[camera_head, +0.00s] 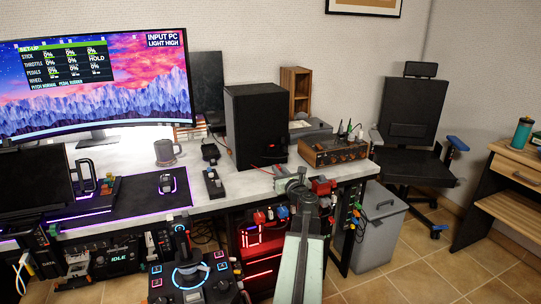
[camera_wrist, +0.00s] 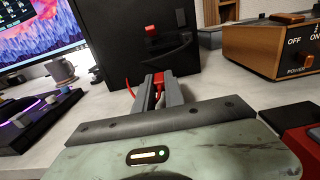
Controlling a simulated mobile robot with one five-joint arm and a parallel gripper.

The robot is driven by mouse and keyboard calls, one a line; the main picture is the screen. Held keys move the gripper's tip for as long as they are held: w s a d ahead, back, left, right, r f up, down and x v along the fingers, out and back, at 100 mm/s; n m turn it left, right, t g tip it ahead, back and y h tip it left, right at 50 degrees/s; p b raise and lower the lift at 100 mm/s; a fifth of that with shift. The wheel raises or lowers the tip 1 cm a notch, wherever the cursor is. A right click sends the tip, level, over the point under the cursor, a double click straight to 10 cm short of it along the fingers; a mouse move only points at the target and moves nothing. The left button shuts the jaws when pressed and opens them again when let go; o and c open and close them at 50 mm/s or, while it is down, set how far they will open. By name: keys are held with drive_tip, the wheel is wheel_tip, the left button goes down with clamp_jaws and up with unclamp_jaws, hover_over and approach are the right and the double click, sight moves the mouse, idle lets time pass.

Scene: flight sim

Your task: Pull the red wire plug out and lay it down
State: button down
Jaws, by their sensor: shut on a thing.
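The red plug (camera_wrist: 158,78) is between the two grey fingertips of my gripper (camera_wrist: 158,92) in the wrist view. My gripper is shut on it. A thin red wire (camera_wrist: 129,87) curves just left of the fingers. The plug is in front of the lower face of a black box (camera_wrist: 120,55); I cannot tell whether it touches the box. In the head view my gripper (camera_head: 281,170) reaches over the desk's front edge by the black box (camera_head: 257,120), and the red wire (camera_head: 261,170) shows left of it. The fingers hide most of the plug.
A wooden-sided power unit (camera_head: 333,149) stands right of the box. Several red and dark plugs line the desk edge near my arm. A dark switch strip (camera_head: 213,183) and a mug (camera_head: 167,152) are to the left. Bare grey desk top (camera_head: 238,184) lies between the strip and my gripper.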

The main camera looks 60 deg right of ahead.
drive_tip(key=shift+f+b, duration=1.2)
drive_tip(key=shift+f, duration=0.2)
drive_tip(key=c, duration=1.3)
unclamp_jaws()
drive_tip(key=shift+c, duration=0.2)
drive_tip(key=shift+a, duration=0.1)
